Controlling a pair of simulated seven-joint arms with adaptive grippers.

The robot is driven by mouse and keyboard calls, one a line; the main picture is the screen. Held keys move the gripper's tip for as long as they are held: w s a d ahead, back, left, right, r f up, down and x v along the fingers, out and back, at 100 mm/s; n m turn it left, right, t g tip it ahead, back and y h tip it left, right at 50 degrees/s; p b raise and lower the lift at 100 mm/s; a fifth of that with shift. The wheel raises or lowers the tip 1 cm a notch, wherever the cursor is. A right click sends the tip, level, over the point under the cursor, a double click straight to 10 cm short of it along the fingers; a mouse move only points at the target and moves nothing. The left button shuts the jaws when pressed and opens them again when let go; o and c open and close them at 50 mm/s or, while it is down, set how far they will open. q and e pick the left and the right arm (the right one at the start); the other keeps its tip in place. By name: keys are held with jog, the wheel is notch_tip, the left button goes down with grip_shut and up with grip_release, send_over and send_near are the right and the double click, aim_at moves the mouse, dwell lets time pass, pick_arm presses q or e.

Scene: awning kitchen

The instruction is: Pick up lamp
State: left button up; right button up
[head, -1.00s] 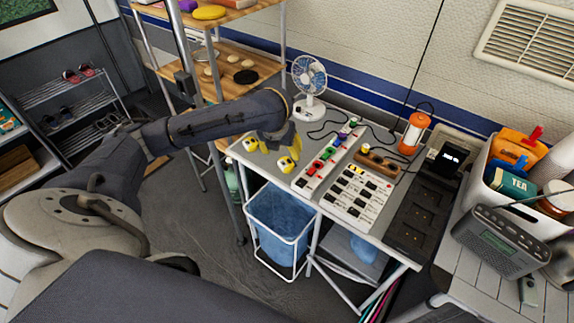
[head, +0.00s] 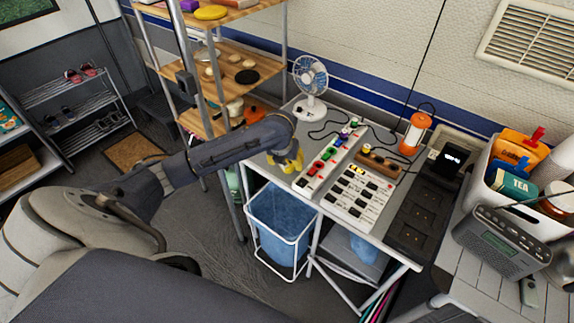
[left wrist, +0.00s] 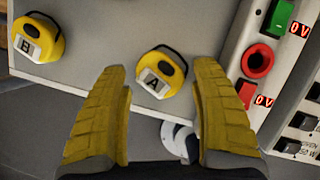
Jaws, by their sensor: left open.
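In the head view the gripper is mostly hidden by my arm; only yellow finger parts (head: 290,162) show. In the left wrist view a yellow device marked A (left wrist: 163,72) lies between and just past the fingertips, not gripped. A similar device marked B (left wrist: 37,40) lies to the left. My right gripper is not seen.
A white fan (head: 311,88) stands at the back left of the table. A power strip with coloured switches (head: 330,155) and a labelled switch panel (head: 352,194) lie between gripper and lamp. Black cables run near the lamp. A blue bin (head: 281,222) stands below.

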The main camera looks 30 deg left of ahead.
pick_arm(q)
jog(key=shift+x, duration=0.85)
jog(key=c, duration=0.9)
